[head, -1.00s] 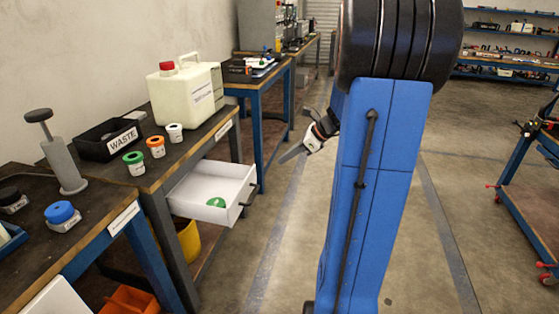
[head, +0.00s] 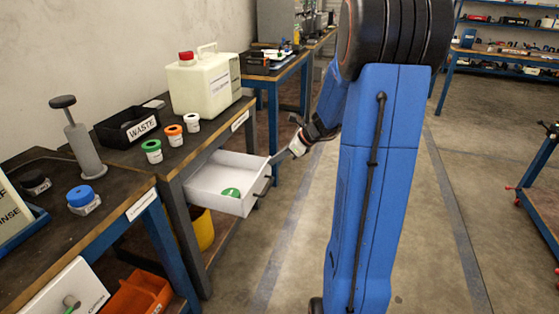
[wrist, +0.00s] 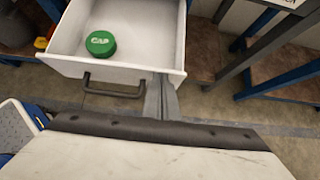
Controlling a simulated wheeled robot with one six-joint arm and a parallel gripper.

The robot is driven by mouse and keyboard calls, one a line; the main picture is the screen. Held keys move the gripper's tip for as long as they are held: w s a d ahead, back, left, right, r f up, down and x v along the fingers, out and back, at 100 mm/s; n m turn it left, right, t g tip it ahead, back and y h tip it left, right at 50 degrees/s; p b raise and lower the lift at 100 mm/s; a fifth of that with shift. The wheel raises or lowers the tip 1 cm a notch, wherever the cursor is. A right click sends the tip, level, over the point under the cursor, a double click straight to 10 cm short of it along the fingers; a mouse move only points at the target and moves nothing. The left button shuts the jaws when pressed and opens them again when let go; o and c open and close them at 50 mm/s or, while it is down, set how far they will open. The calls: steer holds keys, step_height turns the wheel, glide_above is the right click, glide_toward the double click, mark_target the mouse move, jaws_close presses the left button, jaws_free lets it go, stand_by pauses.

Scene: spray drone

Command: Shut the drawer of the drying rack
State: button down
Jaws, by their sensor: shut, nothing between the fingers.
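The white drawer (head: 213,197) stands pulled out under the bench with the waste box on it. A green cap (head: 231,193) lies inside it, and the cap also shows in the wrist view (wrist: 101,43). The drawer's dark handle (head: 264,186) is on its front face; in the wrist view the handle (wrist: 112,91) is left of my fingers. My gripper (head: 280,157) is shut and empty, with its tips close to the front right corner of the drawer. In the wrist view my gripper (wrist: 161,82) overlaps the drawer front near that corner; I cannot tell whether it touches.
The bench (head: 205,150) carries a white canister (head: 203,85), a black waste box (head: 125,128) and several small capped jars. An orange bin (head: 140,293) and a yellow bucket (head: 202,230) are below. The floor (head: 295,240) in front of the drawer is clear.

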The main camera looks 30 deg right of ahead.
steer(key=shift+w, duration=0.1)
steer(key=w+a, duration=1.1)
steer(key=w, duration=0.2)
steer(key=shift+w, duration=0.4)
steer(key=shift+d, duration=0.1)
